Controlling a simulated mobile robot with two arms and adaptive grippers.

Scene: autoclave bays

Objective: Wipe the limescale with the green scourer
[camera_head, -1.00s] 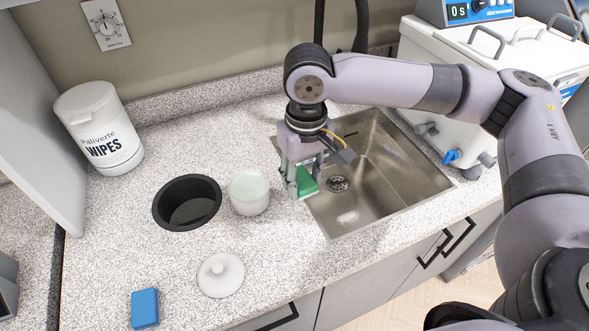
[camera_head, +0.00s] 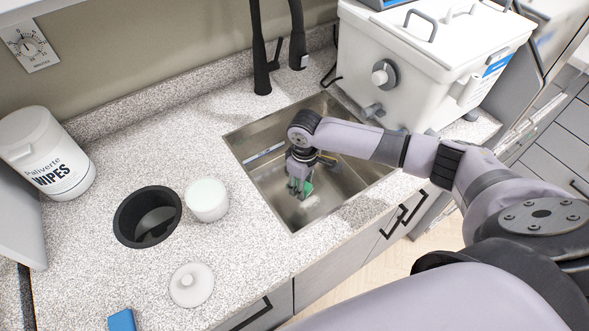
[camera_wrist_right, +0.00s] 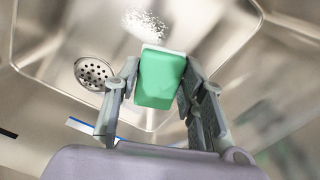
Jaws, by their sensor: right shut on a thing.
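My right gripper (camera_head: 300,186) is down inside the steel sink (camera_head: 262,132), shut on the green scourer (camera_wrist_right: 160,79). In the right wrist view the scourer sits between the two fingers, with a pale layer along its far edge. A white, speckled limescale patch (camera_wrist_right: 146,25) lies on the sink floor just beyond the scourer's far edge; I cannot tell if they touch. It also shows as a pale spot in the head view (camera_head: 311,202), beside the gripper. My left gripper is not in view.
The drain (camera_wrist_right: 92,73) is left of the scourer in the wrist view. A black tap (camera_head: 262,60) stands behind the sink, and a white bath unit (camera_head: 420,75) to its right. A white pot (camera_head: 207,200), black bin opening (camera_head: 147,216), lid (camera_head: 191,285) and blue sponge (camera_head: 122,320) are at left.

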